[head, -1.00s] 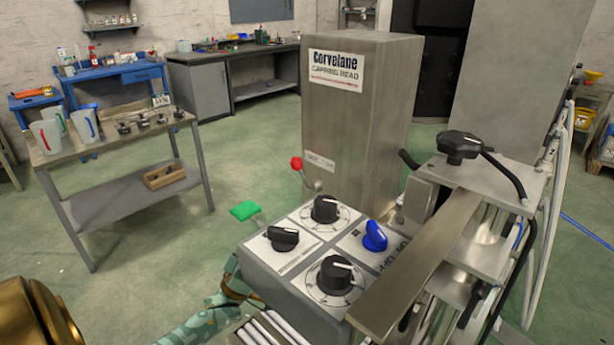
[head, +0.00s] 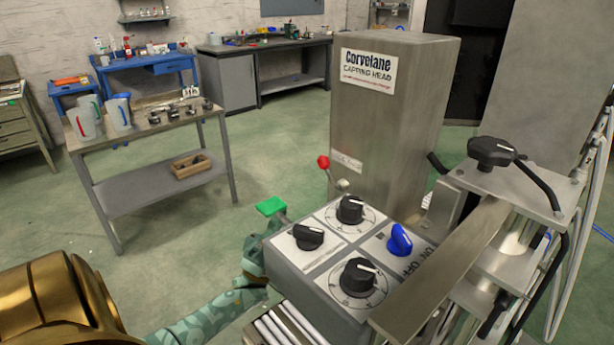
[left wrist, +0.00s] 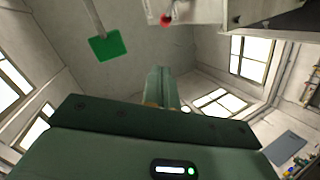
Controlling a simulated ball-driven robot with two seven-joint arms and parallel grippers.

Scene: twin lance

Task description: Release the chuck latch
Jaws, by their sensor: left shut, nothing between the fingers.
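A green flat paddle (head: 271,206) on a thin rod sticks out at the back left of the machine's control box (head: 290,270). A lever with a red ball knob (head: 323,162) stands behind the box. No readable label tells me which is the chuck latch. In the left wrist view, the green paddle (left wrist: 105,46) hangs at upper left and the red knob (left wrist: 166,20) shows at the top. My left gripper (left wrist: 162,72) is shut and empty, apart from both. In the head view its arm reaches up along the box's left side; its fingertips are not clear. My right gripper is out of view.
The box carries black dials (head: 358,278) and a blue knob (head: 400,240). The tall capping head (head: 390,130) rises behind it. A metal bar (head: 440,270) and clamp handle (head: 492,152) stand at right. A bench with jugs (head: 100,145) is at left, with open floor between.

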